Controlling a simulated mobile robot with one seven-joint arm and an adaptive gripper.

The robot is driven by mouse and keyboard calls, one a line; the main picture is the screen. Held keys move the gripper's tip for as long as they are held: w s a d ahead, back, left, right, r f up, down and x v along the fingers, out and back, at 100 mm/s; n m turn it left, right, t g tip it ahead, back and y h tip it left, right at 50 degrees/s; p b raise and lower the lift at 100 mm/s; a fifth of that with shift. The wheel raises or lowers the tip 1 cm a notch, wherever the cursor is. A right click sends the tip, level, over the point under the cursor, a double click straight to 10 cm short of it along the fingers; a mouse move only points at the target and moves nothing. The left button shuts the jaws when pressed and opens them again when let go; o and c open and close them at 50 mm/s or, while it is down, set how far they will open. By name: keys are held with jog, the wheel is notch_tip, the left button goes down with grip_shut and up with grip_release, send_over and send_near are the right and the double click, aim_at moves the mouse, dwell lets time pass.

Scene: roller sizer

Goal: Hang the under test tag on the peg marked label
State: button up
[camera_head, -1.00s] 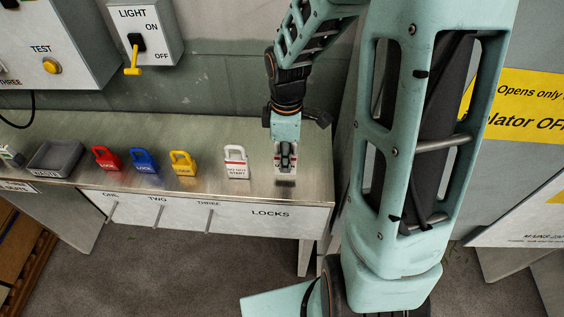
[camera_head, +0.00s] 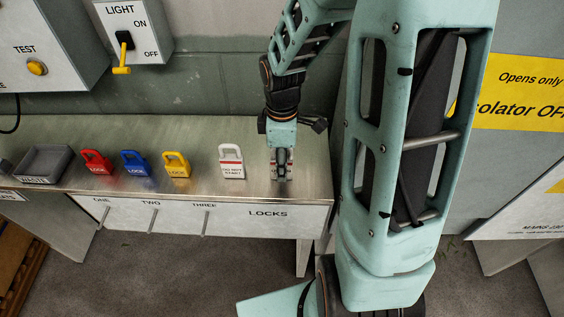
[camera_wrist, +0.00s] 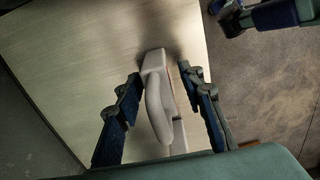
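My gripper (camera_head: 281,172) points down at the right end of the bench top. In the wrist view its two fingers (camera_wrist: 165,82) stand apart on either side of a pale tag with a looped top (camera_wrist: 157,112). Gaps show between the tag and both fingers, so the gripper is open around it. In the head view the gripper mostly covers this tag, and its lettering cannot be read. A similar white tag marked DO NOT START (camera_head: 232,163) stands just left of the gripper. No peg marked label is readable.
Red (camera_head: 96,163), blue (camera_head: 135,164) and yellow (camera_head: 176,166) locks stand in a row on the bench (camera_head: 205,150). A grey waste tray (camera_head: 44,178) lies at the left. Pegs marked ONE, TWO and THREE stick out from the white LOCKS panel (camera_head: 268,225) in front.

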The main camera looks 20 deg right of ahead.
jog(key=r, duration=1.1)
jog(key=shift+w+d, duration=0.3)
